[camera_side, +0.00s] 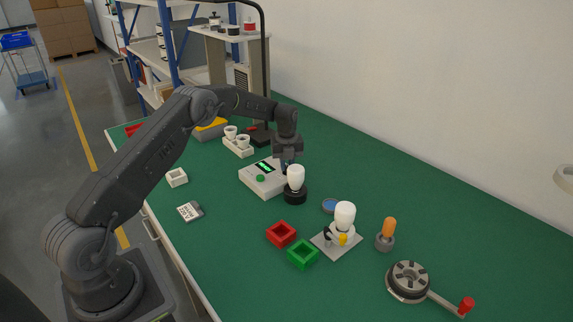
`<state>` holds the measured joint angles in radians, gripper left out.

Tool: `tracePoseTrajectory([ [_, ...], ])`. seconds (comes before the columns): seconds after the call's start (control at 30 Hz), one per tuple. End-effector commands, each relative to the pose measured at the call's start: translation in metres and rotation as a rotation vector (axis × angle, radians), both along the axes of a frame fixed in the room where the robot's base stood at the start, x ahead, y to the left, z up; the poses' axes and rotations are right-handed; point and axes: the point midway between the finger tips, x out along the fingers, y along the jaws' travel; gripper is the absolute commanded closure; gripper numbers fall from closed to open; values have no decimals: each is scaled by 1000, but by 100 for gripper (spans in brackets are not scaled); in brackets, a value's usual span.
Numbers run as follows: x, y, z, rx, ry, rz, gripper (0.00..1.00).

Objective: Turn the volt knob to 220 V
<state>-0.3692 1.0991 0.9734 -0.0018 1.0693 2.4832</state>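A pale grey control box (255,184) with a lit green display (264,167) and a green button (260,178) sits on the green bench. My gripper (285,168) points down over the right end of this box. A white bulb (296,174) in a black round socket (295,195) stands just in front and partly covers the fingertips. I cannot make out the volt knob; the gripper and bulb hide that part of the box. I cannot tell whether the fingers are open or touching anything.
A red square tray (281,233) and a green one (303,253) are in front. A bulb fixture (337,243), an orange-topped item (387,234) and a crank wheel (410,280) stand at right. White cups (238,146) stand behind the box. The bench's right rear is clear.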

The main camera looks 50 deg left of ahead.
Motion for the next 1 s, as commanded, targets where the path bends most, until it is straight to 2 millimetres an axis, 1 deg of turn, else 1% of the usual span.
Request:
tracePoseTrajectory([
  [0.03,0,0,0,1,-1,0,79],
  [0.2,0,1,-1,1,-1,2,63],
  [0.43,0,1,-1,1,0,3,63],
  [0.57,0,1,8,2,-1,4,63],
  [0.67,0,1,23,2,-4,4,63],
  [1.0,0,1,97,2,-4,3,63],
])
